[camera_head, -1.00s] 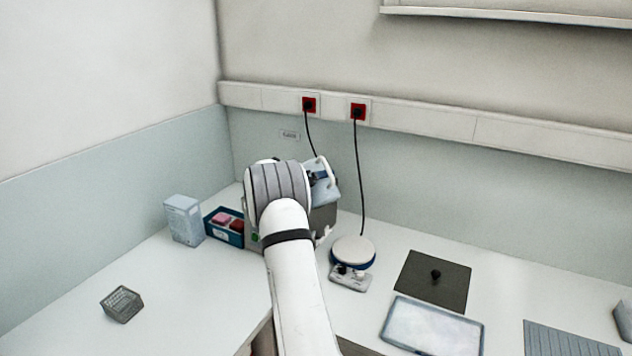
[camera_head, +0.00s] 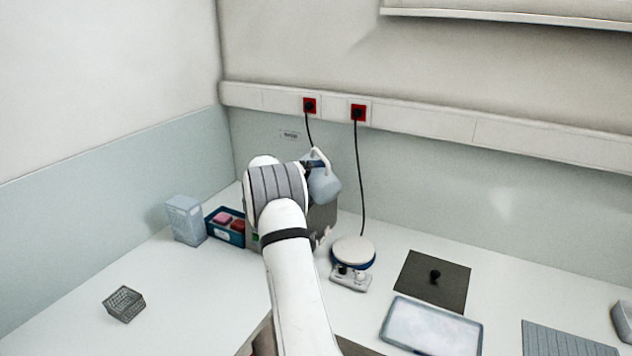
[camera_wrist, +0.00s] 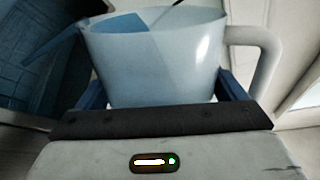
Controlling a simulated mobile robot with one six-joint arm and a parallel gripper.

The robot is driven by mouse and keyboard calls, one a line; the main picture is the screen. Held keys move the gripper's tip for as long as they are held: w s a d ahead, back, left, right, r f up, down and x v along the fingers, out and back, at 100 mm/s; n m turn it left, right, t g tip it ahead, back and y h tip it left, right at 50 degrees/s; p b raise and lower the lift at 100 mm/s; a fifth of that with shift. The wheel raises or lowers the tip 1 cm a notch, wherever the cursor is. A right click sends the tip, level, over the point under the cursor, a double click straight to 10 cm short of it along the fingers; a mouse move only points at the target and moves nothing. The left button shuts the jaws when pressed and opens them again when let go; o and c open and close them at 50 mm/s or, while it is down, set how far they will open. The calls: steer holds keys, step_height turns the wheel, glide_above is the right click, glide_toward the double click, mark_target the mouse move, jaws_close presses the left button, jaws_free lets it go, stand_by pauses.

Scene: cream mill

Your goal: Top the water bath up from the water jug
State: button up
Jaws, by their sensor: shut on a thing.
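The water jug is pale, translucent blue with a white handle. In the head view the jug (camera_head: 325,187) is raised over the back of the bench, by the grey box of the water bath (camera_head: 323,219). In the wrist view the jug (camera_wrist: 150,62) fills the middle, its handle at the right. My gripper (camera_wrist: 160,92) is shut on the jug, a blue finger showing on each side. The jug looks tilted in the head view; I cannot make out any water stream. My arm hides most of the bath, including its opening and water level.
A round-topped hotplate (camera_head: 353,252) stands right of the bath. A dark plate with a knob (camera_head: 448,287) and a pale tray (camera_head: 433,326) lie further right. A blue bin (camera_head: 224,237), a carton (camera_head: 186,220) and a wire basket (camera_head: 124,304) are left. Cables hang behind.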

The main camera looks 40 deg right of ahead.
mark_target(318, 171)
steer(key=shift+w+r+n, duration=0.1)
steer(key=shift+r+n, duration=0.2)
steer(key=shift+n, duration=0.1)
stand_by(1.7)
